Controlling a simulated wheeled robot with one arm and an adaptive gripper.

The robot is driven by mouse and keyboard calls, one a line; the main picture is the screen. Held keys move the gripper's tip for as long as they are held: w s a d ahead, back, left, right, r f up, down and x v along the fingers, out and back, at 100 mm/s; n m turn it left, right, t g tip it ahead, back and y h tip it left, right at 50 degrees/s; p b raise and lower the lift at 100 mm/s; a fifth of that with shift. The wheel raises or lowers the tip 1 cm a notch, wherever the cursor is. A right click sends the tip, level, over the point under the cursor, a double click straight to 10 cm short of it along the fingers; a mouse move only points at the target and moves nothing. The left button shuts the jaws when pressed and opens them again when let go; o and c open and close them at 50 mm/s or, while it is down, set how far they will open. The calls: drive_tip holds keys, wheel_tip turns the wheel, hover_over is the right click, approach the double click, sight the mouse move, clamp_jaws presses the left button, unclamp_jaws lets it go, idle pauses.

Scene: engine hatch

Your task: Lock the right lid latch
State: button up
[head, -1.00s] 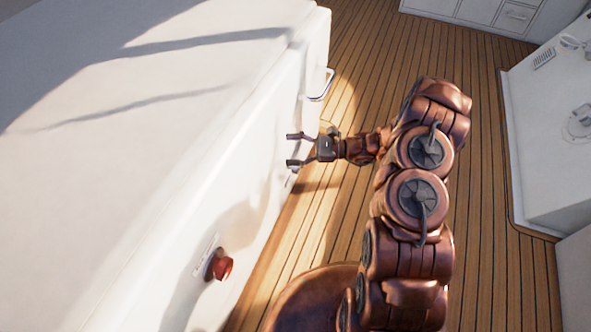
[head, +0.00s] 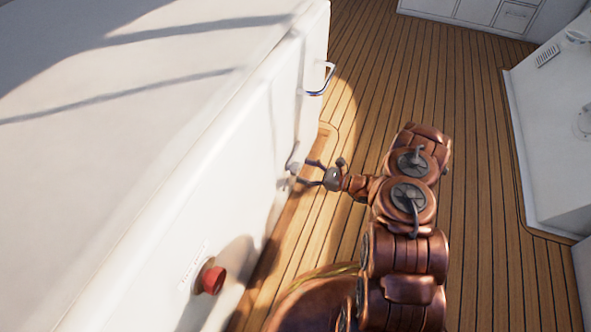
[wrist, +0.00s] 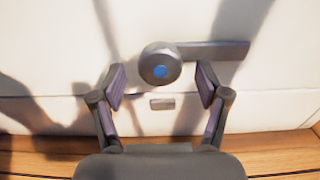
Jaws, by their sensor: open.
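A metal latch (wrist: 160,68) is on the white wall in the wrist view. It has a round hub with a blue centre, and its flat lever (wrist: 215,50) points right, roughly level. A small metal plate (wrist: 162,103) sits just below the hub, and the lever is not over it. My gripper (wrist: 161,76) is open, with one finger on each side of the hub and nothing held. I cannot tell if a finger touches it. In the head view, my gripper (head: 298,172) is close to the wall; the latch there is small and partly hidden by the fingers.
A red button (head: 211,280) sticks out of the same white wall, nearer to me. The wooden floor (head: 470,130) is clear to the right, up to a white cabinet (head: 550,120).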

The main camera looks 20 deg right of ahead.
sight(299, 169)
drive_tip(key=shift+b+x, duration=0.5)
drive_tip(key=shift+x, duration=1.5)
drive_tip(key=c, duration=1.1)
drive_tip(key=shift+c, duration=0.2)
